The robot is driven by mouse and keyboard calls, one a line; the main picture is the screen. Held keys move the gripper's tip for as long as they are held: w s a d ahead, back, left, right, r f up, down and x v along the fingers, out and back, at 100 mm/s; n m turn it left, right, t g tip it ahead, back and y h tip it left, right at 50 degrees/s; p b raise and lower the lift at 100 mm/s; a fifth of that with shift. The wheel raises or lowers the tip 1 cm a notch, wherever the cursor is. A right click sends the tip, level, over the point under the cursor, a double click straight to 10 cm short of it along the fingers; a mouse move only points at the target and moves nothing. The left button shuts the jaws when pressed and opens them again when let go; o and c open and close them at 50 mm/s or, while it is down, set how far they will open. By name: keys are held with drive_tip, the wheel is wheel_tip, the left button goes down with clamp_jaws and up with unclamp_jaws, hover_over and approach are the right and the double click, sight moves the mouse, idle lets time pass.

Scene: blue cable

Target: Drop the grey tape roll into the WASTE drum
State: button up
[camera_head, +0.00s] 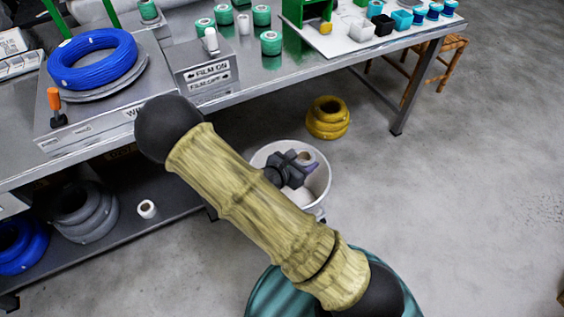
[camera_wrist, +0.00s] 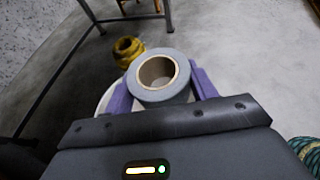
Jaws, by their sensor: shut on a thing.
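The grey tape roll (camera_wrist: 160,97) is held between the purple fingers of my gripper (camera_wrist: 162,88), its round hole facing the wrist camera. In the head view my gripper (camera_head: 302,167) is over the open mouth of a white drum (camera_head: 323,185), with part of the roll (camera_head: 307,158) showing at the fingers. The drum's rim also shows behind the left finger in the wrist view (camera_wrist: 104,96). No WASTE label is visible on the drum, and my arm hides its near left side. I cannot tell how far the roll is above the rim.
A steel workbench (camera_head: 330,59) with a blue cable coil (camera_head: 92,60) and green spools stands behind and left. A yellow coil (camera_head: 328,118) lies on the floor behind the drum. A small white roll (camera_head: 147,209) is on the lower shelf. The floor to the right is clear.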

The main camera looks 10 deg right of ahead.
drive_tip(key=shift+a, duration=0.15)
drive_tip(key=w+f, duration=0.7)
drive_tip(key=f, duration=0.2)
drive_tip(key=shift+w+a+f+n+t, duration=0.3)
drive_tip(key=shift+f, duration=0.1)
wheel_tip(320, 180, down, 6)
drive_tip(key=b, duration=0.5)
drive_tip(key=o, duration=1.1)
drive_tip(key=shift+c, duration=0.2)
